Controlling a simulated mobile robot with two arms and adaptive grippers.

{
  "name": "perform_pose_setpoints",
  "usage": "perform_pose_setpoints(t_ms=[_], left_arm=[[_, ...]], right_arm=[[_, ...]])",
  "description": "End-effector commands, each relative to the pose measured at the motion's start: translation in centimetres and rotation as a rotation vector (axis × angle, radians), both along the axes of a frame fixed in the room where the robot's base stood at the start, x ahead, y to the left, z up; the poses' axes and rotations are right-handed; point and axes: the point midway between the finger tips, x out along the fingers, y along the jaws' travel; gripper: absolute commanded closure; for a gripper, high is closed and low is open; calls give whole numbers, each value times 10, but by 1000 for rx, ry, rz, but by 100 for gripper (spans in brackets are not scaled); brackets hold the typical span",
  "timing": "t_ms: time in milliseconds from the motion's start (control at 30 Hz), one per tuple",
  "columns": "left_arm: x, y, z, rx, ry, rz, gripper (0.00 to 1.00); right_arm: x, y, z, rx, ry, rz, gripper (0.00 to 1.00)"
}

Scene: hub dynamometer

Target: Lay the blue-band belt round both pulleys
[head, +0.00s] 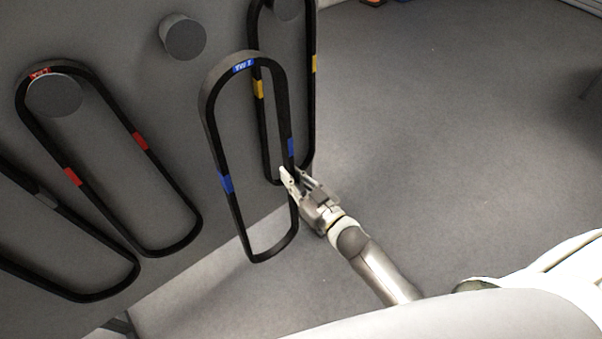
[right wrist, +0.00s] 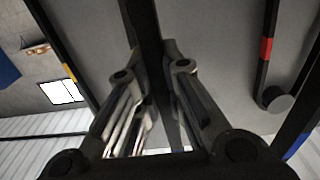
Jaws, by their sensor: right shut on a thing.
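The blue-band belt (head: 228,185) is a long black loop with blue bands and a blue label at its top. My right gripper (head: 289,178) is shut on its right strand, below the right blue band. The belt hangs in front of the grey board, clear of the pegs in the head view. In the right wrist view, a black strand (right wrist: 150,50) runs between the fingers of my right gripper (right wrist: 155,75). My left gripper is not in view. No pair of pulleys can be made out in these frames.
On the grey board (head: 120,50), a red-band belt (head: 180,205) hangs from a round peg (head: 55,95), and a yellow-band belt (head: 312,100) hangs behind the blue one. A bare peg (head: 183,37) is at the top. Another black belt (head: 80,298) hangs at left. Open floor (head: 450,130) lies right.

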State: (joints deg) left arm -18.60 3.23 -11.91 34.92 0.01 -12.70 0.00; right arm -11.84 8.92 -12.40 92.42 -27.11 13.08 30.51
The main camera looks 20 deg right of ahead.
Motion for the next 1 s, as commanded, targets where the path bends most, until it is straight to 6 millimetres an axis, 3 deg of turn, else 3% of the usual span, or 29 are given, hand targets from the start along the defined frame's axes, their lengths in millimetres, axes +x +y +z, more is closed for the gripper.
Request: perform_pose_setpoints(t_ms=[133, 333, 467, 733, 800, 1000], left_arm=[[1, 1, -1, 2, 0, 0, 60], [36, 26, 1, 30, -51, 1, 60], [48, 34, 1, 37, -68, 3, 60], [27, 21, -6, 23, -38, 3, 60], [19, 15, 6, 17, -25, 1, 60], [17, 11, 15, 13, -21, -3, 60]], right_arm=[[-3, 4, 1, 29, 6, 0, 100], [-19, 3, -6, 177, 63, 2, 100], [-34, 2, -12, 321, 116, 3, 100], [-64, -1, -24, 622, 225, 6, 100], [-69, 5, -18, 731, 264, 9, 100], [-84, 21, -22, 1012, 367, 11, 100]])
